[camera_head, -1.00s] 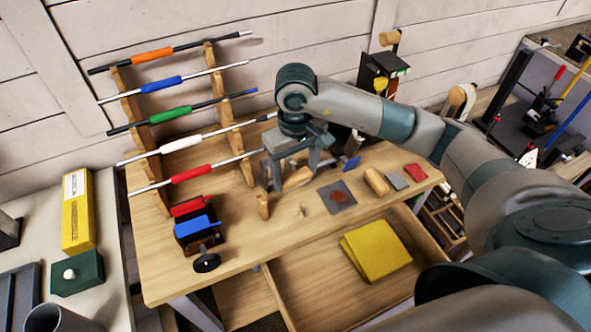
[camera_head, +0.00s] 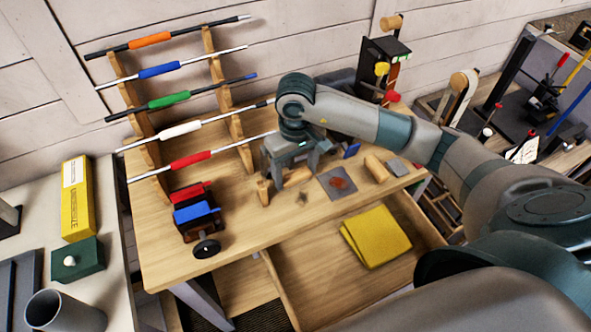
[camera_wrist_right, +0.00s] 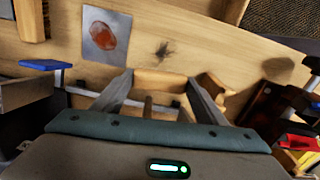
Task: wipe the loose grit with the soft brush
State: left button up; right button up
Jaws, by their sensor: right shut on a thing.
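The loose grit is a small dark smudge (camera_head: 302,198) on the wooden bench top; it also shows in the right wrist view (camera_wrist_right: 164,51). My right gripper (camera_head: 292,174) points down just behind the grit. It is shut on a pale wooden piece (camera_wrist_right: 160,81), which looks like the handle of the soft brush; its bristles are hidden. The brush looks low over the bench, apart from the grit; whether it touches the wood I cannot tell. My left gripper is not in view.
The open drawer (camera_head: 308,276) in front holds a yellow cloth (camera_head: 376,235).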

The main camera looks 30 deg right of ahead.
jog(key=shift+f+b, duration=1)
jog(key=shift+b, duration=0.25)
dwell(0.8)
jog(key=shift+s+a+r+b, duration=0.1)
jog(key=shift+s+b, duration=0.55)
jog(key=shift+s, duration=1.15)
jog(key=shift+s+f+b, duration=0.2)
jog(key=shift+s+b, duration=0.45)
jog(key=shift+s, duration=0.3)
jog(key=shift+s+a+b, duration=0.1)
jog(key=shift+s+b, duration=0.25)
jog(key=shift+s, duration=0.45)
